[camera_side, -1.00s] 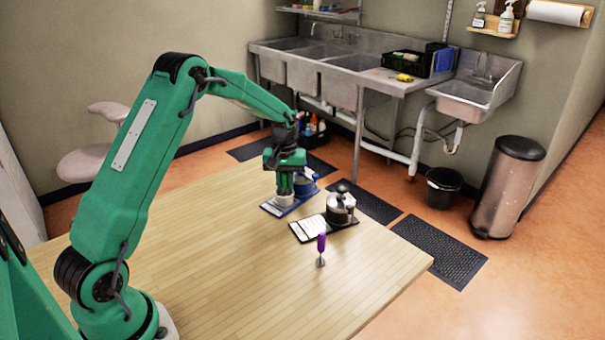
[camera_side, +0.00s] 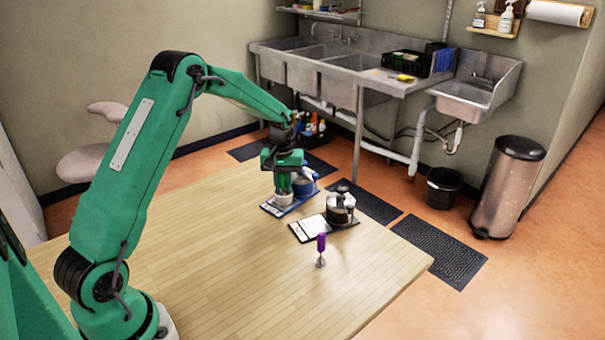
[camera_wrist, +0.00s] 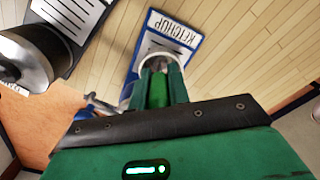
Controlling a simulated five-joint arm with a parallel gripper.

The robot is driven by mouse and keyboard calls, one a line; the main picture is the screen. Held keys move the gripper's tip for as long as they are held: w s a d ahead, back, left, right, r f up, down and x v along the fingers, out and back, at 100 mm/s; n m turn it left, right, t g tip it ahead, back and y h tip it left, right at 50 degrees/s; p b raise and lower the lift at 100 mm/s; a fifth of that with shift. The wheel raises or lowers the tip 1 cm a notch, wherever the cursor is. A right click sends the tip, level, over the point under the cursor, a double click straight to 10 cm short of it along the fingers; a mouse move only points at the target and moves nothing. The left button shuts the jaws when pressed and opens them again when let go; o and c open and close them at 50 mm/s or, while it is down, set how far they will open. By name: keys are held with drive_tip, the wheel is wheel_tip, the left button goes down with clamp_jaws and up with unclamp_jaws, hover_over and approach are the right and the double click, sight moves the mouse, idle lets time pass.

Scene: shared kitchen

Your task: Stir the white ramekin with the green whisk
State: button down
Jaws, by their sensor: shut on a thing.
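The white ramekin (camera_side: 283,199) stands on a blue-edged card, directly below my gripper. In the wrist view its pale rim (camera_wrist: 147,59) shows around the gripper's tips. My gripper (camera_side: 283,182) points down over the ramekin and is shut. The green whisk (camera_wrist: 160,88) seems to be the bright green piece between the jaws in the wrist view; its lower end is hidden by the gripper and the ramekin. In the side view I cannot separate the whisk from my green gripper.
The blue-edged card (camera_wrist: 186,22) reads KETCHUP. A blue lidded pot (camera_side: 304,184) stands just right of the ramekin. A steel pot (camera_side: 340,209) stands on a black-edged card (camera_side: 309,229). A purple-handled whisk (camera_side: 321,247) stands nearer the front. The table's left and front are clear.

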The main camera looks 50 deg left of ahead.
drive_tip(key=shift+w, duration=0.45)
drive_tip(key=shift+w+a, duration=0.1)
drive_tip(key=shift+a, duration=0.4)
drive_tip(key=shift+s+a, duration=0.1)
drive_tip(key=shift+s, duration=0.5)
drive_tip(key=shift+d, duration=0.6)
drive_tip(key=shift+w+d, duration=0.1)
drive_tip(key=shift+w, duration=0.5)
drive_tip(key=shift+a, duration=0.55)
drive_tip(key=shift+s+a, duration=0.15)
drive_tip(key=shift+s, duration=0.45)
drive_tip(key=shift+d, duration=0.55)
drive_tip(key=shift+w+a, duration=0.15)
drive_tip(key=shift+w, duration=0.1)
